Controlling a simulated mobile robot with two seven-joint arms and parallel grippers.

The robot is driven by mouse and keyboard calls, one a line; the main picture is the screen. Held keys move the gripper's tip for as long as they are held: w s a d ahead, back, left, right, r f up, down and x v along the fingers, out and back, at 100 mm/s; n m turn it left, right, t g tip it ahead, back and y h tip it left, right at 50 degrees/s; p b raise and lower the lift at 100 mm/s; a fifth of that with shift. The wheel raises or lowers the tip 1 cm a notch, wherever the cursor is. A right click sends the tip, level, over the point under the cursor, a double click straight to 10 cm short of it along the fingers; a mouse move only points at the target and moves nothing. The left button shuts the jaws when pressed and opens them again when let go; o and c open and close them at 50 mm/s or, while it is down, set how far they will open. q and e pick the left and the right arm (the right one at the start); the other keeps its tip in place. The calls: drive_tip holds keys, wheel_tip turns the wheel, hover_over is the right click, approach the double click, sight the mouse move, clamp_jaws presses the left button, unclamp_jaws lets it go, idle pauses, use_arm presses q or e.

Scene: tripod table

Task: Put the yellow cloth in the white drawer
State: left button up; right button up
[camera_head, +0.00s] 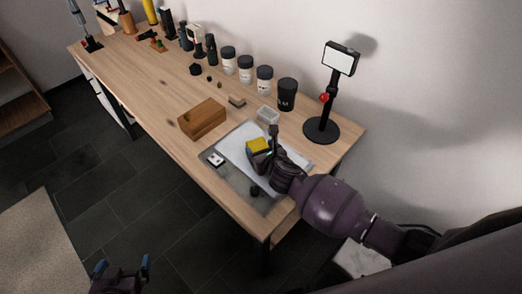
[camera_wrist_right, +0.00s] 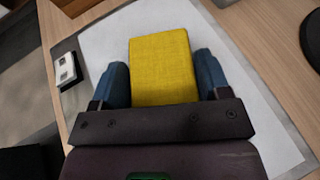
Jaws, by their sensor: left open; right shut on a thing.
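The yellow cloth (camera_head: 258,144) is a folded block over the white sheet on the table. My right gripper (camera_head: 268,149) is shut on it. In the right wrist view the yellow cloth (camera_wrist_right: 163,66) fills the space between the two blue fingers of my right gripper (camera_wrist_right: 163,84). Whether it touches the sheet is hard to tell. My left gripper (camera_head: 121,268) is open and empty, low over the floor at the bottom left of the head view. White drawer fronts (camera_head: 103,98) show partly under the far left end of the table.
The wooden table (camera_head: 155,83) holds a brown wooden box (camera_head: 203,119), a small clear tray (camera_head: 268,115), a black cup (camera_head: 287,94), several jars along the wall and a black stand (camera_head: 322,128) at the right. Dark floor (camera_head: 130,185) is free in front.

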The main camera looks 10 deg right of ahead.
drive_tip(key=shift+f, duration=0.15)
drive_tip(key=o, duration=0.9)
drive_tip(key=shift+s+r, duration=0.2)
drive_tip(key=shift+r, duration=0.1)
drive_tip(key=p+v, duration=0.1)
drive_tip(key=v, duration=1)
drive_tip(key=shift+s+p, duration=0.25)
drive_tip(key=shift+p, duration=0.05)
